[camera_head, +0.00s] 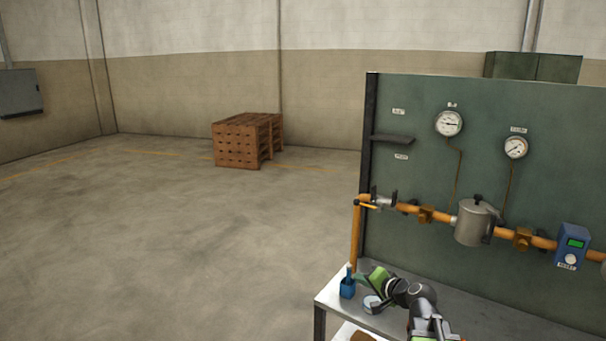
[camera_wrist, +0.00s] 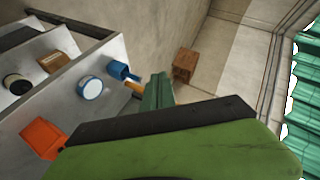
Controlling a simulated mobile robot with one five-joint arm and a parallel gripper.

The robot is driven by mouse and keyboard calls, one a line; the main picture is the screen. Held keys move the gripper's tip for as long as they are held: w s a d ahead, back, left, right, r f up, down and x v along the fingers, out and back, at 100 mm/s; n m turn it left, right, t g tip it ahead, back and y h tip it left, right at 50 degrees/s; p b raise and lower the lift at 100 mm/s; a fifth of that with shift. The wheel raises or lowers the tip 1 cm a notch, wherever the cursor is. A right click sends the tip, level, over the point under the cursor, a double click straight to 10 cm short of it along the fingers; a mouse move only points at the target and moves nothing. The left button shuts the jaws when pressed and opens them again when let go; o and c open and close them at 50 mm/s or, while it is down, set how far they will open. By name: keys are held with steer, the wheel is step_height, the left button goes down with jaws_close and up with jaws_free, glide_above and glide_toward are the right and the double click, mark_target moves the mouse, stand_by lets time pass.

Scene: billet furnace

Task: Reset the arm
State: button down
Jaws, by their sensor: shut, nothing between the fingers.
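My gripper (camera_head: 374,276) is at the end of my arm, low over the left end of the grey bench (camera_head: 480,318), in front of the green panel (camera_head: 420,180). It is shut and empty. In the wrist view the green fingers (camera_wrist: 157,92) show in the middle, behind the large green and black gripper body. The gripper is close to a blue cup (camera_head: 347,288) and a round white-topped tin (camera_head: 372,305) on the bench. I cannot tell from these views how high it is above them.
An orange pipe (camera_head: 408,208) with valves, a grey canister (camera_head: 474,222) and a blue meter (camera_head: 570,246) runs along the panel. An orange container (camera_wrist: 42,138) and a brown block (camera_wrist: 52,62) also show. Wooden crates (camera_head: 240,142) stand far back; the floor left is clear.

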steer(key=s+a+f+n+g, duration=0.5)
steer(key=s+a+f, duration=0.15)
steer(key=a, duration=0.45)
steer(key=s+d+f+n+g+h, duration=0.1)
steer(key=s+d+f+g+h, duration=0.1)
steer(key=s, duration=0.4)
steer(key=s+d+f+n+g+h, duration=0.1)
steer(key=s+d+f+g+h, duration=0.2)
steer(key=s+d+f+g, duration=0.1)
steer(key=s+d+f, duration=0.1)
steer(key=s+d, duration=0.1)
steer(key=s, duration=0.1)
steer(key=shift+f+g+h, duration=0.15)
steer(key=shift+g+h, duration=0.15)
stand_by(0.7)
